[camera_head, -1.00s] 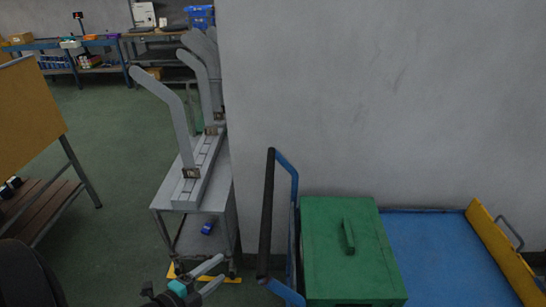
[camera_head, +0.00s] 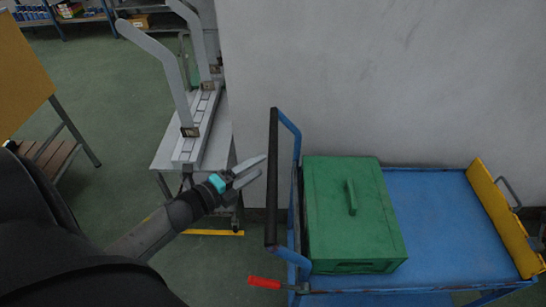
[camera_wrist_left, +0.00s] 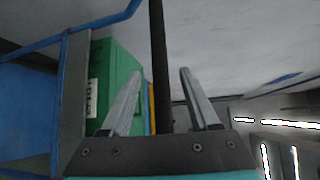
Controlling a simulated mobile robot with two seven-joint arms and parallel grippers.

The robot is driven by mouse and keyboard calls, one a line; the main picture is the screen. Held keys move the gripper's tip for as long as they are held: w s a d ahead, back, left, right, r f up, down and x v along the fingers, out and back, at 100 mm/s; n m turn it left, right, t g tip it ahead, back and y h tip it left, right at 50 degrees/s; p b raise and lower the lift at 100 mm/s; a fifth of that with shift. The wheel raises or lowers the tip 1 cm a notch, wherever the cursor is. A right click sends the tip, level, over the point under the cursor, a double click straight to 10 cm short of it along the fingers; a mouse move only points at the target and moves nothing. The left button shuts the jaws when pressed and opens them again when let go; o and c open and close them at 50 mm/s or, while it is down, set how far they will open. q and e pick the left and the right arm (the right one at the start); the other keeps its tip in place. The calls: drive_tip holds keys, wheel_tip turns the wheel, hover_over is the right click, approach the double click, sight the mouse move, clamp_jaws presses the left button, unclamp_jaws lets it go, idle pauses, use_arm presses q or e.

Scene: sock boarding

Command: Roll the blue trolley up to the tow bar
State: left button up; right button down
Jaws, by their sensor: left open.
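The blue trolley (camera_head: 440,215) stands along the grey wall, with a black push bar (camera_head: 272,180) on its left end. A green lidded box (camera_head: 335,205) rests on its deck. My left gripper (camera_head: 261,165) is open and empty, just left of the push bar and pointing at it. In the left wrist view, the black bar (camera_wrist_left: 158,60) shows between the two open fingers (camera_wrist_left: 158,80); I cannot tell whether it touches them. I cannot make out a tow bar for sure. My right gripper is out of view.
A red lever (camera_head: 264,283) sticks out at the trolley's near left corner. A yellow panel (camera_head: 500,215) with a grey handle stands at its right end. A grey table with upright sock forms (camera_head: 165,75) stands left of the wall. Green floor (camera_head: 90,100) is open further left.

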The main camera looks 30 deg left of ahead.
sight(273, 157)
use_arm(q)
drive_tip(key=shift+x, duration=3.3)
drive_tip(key=shift+c, duration=0.2)
clamp_jaws()
